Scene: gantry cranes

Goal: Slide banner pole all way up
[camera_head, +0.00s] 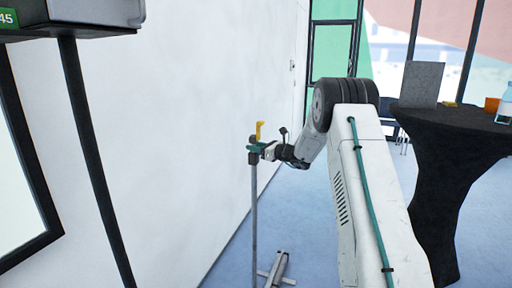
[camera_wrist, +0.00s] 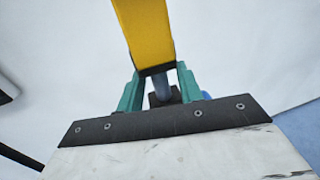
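The banner pole (camera_head: 254,215) is a thin grey upright pole left of my arm in the head view. It stands on a low grey foot (camera_head: 277,270) on the floor. A yellow piece (camera_head: 260,130) is at its top, and the same yellow piece (camera_wrist: 146,32) fills the upper middle of the wrist view. My gripper (camera_head: 255,149), with teal fingers, is at the pole's top just below the yellow piece. In the wrist view the fingers stand on both sides of a blue-grey part of the pole (camera_wrist: 161,86) and appear closed on it. Exact finger contact is partly hidden.
A white wall (camera_head: 180,130) runs along the left, close behind the pole. A black-draped table (camera_head: 440,190) stands right of my arm, with a grey board (camera_head: 421,84), an orange cup (camera_head: 492,104) and a bottle (camera_head: 506,104). Blue floor (camera_head: 310,220) is open around the pole's foot.

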